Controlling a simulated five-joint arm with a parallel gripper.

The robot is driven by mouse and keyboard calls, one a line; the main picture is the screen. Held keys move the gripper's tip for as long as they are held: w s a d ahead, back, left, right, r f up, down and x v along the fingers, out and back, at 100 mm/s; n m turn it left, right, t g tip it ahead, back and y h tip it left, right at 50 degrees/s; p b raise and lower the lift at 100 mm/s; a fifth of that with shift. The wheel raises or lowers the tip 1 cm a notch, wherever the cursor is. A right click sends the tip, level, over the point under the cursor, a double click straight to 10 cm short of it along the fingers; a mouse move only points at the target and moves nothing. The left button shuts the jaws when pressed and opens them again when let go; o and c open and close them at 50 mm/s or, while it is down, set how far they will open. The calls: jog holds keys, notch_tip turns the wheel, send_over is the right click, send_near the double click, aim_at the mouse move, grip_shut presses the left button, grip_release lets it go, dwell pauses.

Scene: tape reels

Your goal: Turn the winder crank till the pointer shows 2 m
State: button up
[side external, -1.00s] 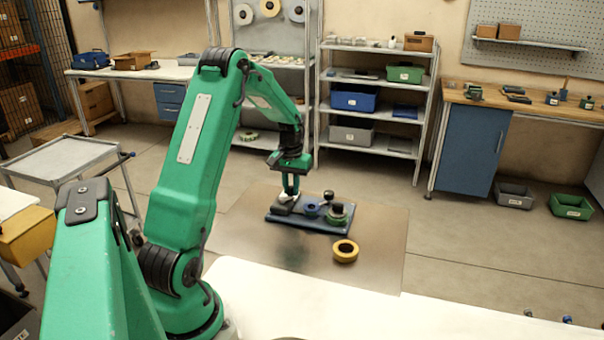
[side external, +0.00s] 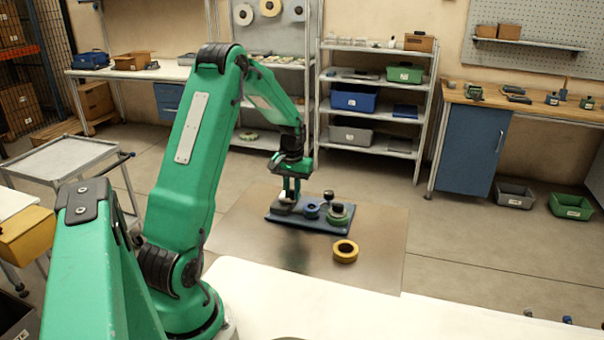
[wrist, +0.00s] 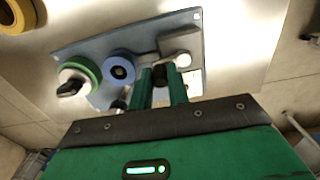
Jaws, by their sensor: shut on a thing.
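The winder is a blue-grey board (side external: 285,221) on a metal sheet, and it also shows in the wrist view (wrist: 90,50). It carries a blue reel (side external: 311,211), a green reel (side external: 337,217) with a dark knob, and a grey block with a round pale part (wrist: 183,60). My gripper (side external: 291,196) is low at the board's left end. In the wrist view, its fingers (wrist: 161,85) are shut around a small dark knob, which looks like the crank handle and is partly hidden. The pointer and its reading cannot be made out.
A yellow reel (side external: 345,251) lies on the metal sheet (side external: 385,235) in front of the board, apart from it. The sheet is clear around it. Shelves (side external: 375,110), a workbench and a grey cart (side external: 70,158) stand farther off.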

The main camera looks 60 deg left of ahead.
jog(key=shift+s+d, duration=0.2)
jog(key=shift+s, duration=0.3)
jog(key=shift+s+d, duration=0.3)
jog(key=shift+s, duration=0.1)
grip_shut()
jog(key=shift+s, duration=0.1)
jog(key=shift+s, duration=0.55)
